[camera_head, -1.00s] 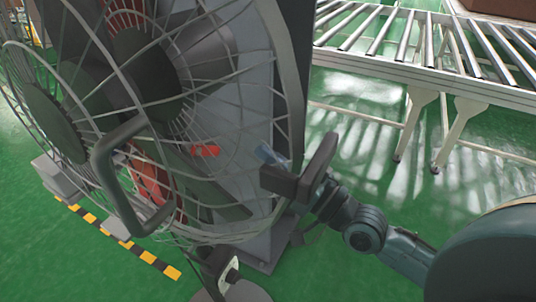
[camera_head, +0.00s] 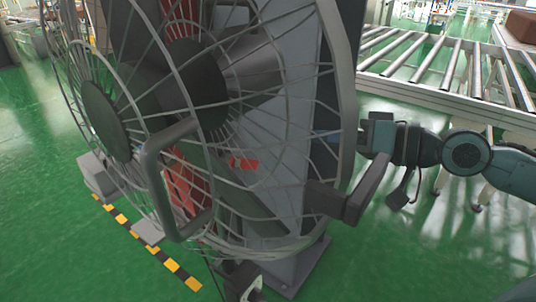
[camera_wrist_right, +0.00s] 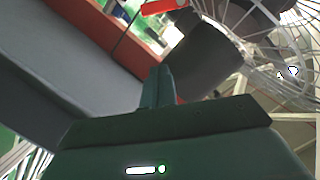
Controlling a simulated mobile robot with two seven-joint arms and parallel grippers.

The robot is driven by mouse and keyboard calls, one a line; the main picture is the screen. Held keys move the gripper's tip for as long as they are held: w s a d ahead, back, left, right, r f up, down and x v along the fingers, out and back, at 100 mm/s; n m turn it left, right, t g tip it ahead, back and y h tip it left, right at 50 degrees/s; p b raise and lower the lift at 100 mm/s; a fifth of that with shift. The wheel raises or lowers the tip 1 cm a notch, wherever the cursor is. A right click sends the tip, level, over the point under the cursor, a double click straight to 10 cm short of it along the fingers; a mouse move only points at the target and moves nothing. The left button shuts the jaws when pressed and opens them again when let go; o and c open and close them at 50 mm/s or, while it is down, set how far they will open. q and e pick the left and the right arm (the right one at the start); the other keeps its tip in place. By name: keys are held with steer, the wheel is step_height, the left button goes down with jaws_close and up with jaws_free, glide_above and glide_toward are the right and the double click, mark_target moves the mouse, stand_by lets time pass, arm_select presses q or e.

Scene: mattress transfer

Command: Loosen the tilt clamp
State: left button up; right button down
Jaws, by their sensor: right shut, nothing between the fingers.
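The tilt clamp (camera_head: 350,201) is a dark grey lever on a short stem at the right side of the fan (camera_head: 185,95), in the head view. The fan has a round wire cage and a thick grey rim. My right gripper (camera_head: 365,138) is just above the clamp lever in the picture, close to the rim, and appears apart from the lever. In the right wrist view, its dark teal fingers (camera_wrist_right: 158,86) are together and empty. Whether they touch the fan is unclear.
A grey bent handle (camera_head: 165,180) stands out from the front of the cage. A roller conveyor (camera_head: 450,80) with a brown box (camera_head: 520,25) is behind at the right. A yellow-black floor strip (camera_head: 150,250) runs along the green floor at the left.

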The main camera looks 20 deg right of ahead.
arm_select(q)
steer(key=shift+a+r, duration=0.1)
arm_select(e)
steer(key=shift+r, duration=0.15)
arm_select(q)
steer(key=shift+s+a+r+g+y+p, duration=0.35)
steer(key=shift+a+r+p, duration=0.3)
steer(key=shift+p, duration=2.05)
arm_select(e)
steer(key=w+a+f, duration=0.5)
steer(key=a, duration=0.4)
steer(key=shift+f, duration=0.15)
